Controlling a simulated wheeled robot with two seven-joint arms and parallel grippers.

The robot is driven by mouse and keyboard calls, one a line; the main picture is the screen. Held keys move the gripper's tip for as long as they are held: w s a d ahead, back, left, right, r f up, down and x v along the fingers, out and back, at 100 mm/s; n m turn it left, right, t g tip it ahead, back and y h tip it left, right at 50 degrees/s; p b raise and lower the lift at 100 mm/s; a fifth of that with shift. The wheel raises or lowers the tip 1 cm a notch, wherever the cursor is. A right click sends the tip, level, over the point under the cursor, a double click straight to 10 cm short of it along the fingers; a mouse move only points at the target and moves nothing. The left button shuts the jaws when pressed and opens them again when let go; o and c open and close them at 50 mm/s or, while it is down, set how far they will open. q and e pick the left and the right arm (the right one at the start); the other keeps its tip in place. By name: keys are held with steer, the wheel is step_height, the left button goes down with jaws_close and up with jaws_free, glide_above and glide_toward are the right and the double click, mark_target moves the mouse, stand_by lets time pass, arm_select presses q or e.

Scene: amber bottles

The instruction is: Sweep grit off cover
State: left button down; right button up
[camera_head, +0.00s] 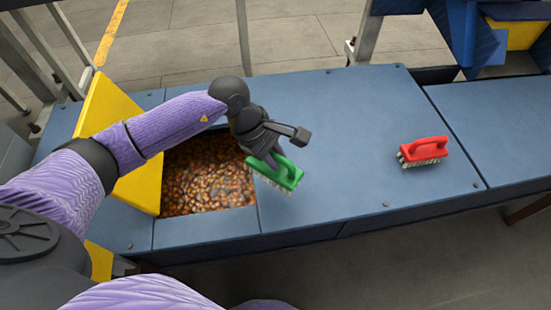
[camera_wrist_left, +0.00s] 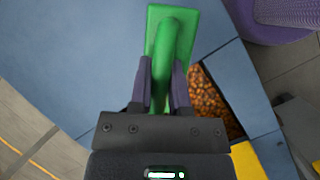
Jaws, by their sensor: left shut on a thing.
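My left gripper (camera_head: 270,157) is shut on the handle of a green brush (camera_head: 282,176) with pale bristles pointing down. In the left wrist view the green brush (camera_wrist_left: 172,40) sits between the two fingers (camera_wrist_left: 164,85). The brush is over the blue cover (camera_head: 330,120), beside the right edge of a square opening. I cannot tell whether its bristles touch the cover. No grit can be made out on the cover. My right gripper is out of view.
The opening holds many amber bottles (camera_head: 205,185). A yellow flap (camera_head: 135,130) stands tilted at its left. A red brush (camera_head: 423,151) rests on the blue surface at the right. The cover between the two brushes is clear. Metal posts (camera_head: 368,30) stand behind.

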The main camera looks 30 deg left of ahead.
arm_select(q)
steer(key=shift+r+p, duration=0.6)
steer(key=shift+r, duration=0.6)
